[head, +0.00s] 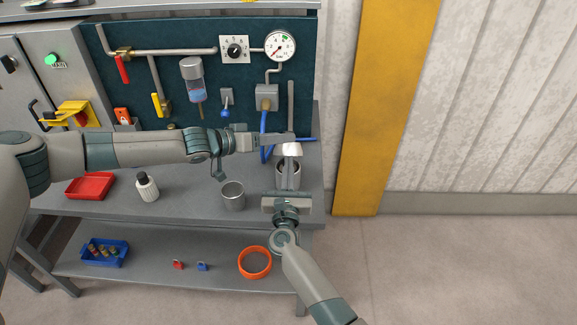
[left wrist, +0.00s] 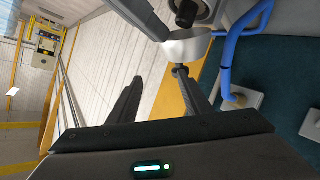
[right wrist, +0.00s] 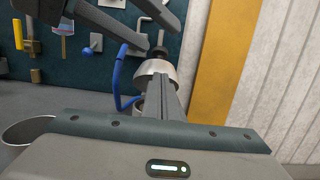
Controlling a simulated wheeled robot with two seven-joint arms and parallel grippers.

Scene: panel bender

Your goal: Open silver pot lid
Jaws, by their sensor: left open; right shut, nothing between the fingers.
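The silver pot (head: 279,182) stands at the right end of the bench, partly hidden by my right gripper. Its pale dome lid (head: 291,149) is above the pot; I cannot tell whether it touches the rim. The lid (right wrist: 156,69) has a black knob (right wrist: 159,52), which also shows in the left wrist view (left wrist: 180,71). My left gripper (head: 296,139) is open at the lid's top, one finger close beside the knob and not closed on it. My right gripper (head: 288,170) is shut and empty, its fingers in front of the pot and lid.
A silver cup (head: 233,197) stands left of the pot. A blue hose (head: 264,140) hangs behind, near the lid. A white bottle (head: 146,187) and red tray (head: 90,186) are farther left. The lower shelf holds an orange ring (head: 255,275) and a blue bin (head: 121,250).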

